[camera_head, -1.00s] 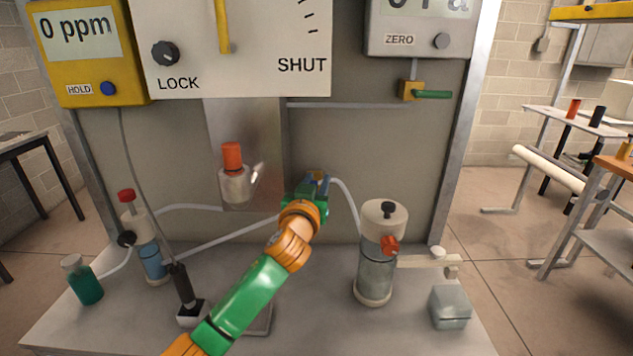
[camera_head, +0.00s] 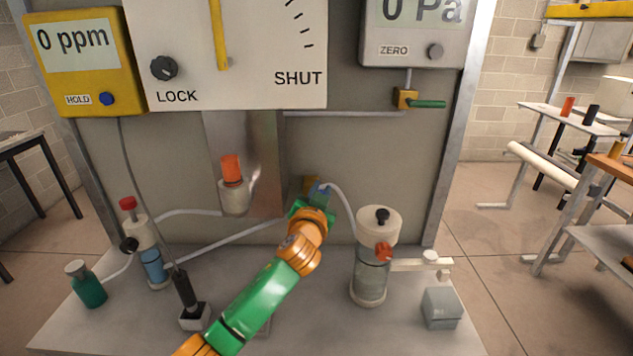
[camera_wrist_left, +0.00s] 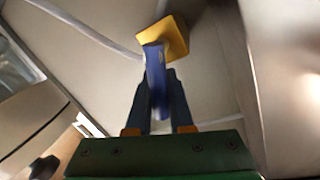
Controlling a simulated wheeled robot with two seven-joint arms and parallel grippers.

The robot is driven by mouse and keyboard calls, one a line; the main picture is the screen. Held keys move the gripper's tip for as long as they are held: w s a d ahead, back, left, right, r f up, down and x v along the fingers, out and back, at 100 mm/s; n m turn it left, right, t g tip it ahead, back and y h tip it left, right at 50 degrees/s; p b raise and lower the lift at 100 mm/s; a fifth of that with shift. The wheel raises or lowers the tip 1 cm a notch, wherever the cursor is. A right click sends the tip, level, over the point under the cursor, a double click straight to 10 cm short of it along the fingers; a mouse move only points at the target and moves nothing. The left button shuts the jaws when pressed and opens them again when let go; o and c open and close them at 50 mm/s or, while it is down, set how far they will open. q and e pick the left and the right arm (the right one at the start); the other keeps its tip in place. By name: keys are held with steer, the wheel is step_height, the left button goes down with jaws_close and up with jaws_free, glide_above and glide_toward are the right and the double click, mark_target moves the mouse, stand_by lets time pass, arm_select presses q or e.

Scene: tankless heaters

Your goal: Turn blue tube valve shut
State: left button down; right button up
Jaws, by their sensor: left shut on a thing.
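The blue tube valve has a small yellow body (camera_wrist_left: 175,38) and a flat blue handle (camera_wrist_left: 155,68). In the head view, its yellow body (camera_head: 310,183) is on the grey back panel, where a pale tube meets it. My left gripper (camera_head: 319,196) reaches up to it from below. In the left wrist view, the fingers of the left gripper (camera_wrist_left: 160,98) are shut on the blue handle, one on each side. In the head view the gripper hides most of the handle. My right gripper is not in view.
A clear cylinder with a white top (camera_head: 379,224) stands right of my gripper. An orange-capped fitting (camera_head: 232,185) is to its left. Another valve with a green handle (camera_head: 428,104) is above right. Bottles and a black-handled tool (camera_head: 184,290) stand on the bench at left.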

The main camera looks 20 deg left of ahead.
arm_select(q)
steer(key=shift+w+d+f+m+g+y+p, duration=0.1)
steer(key=shift+d+f+m+g+y+p, duration=0.45)
steer(key=shift+m, duration=1.2)
steer(key=shift+w+d+f+m+g+y+p, duration=0.1)
steer(key=shift+f+m+y+p, duration=0.15)
steer(key=shift+f+m, duration=1.05)
steer(key=shift+w+d+f+m+g+y+p, duration=0.1)
steer(key=shift+d+m+g+y+p, duration=0.35)
steer(key=shift+m, duration=1.8)
steer(key=shift+a+f, duration=0.1)
steer(key=c, duration=0.8)
jaws_free()
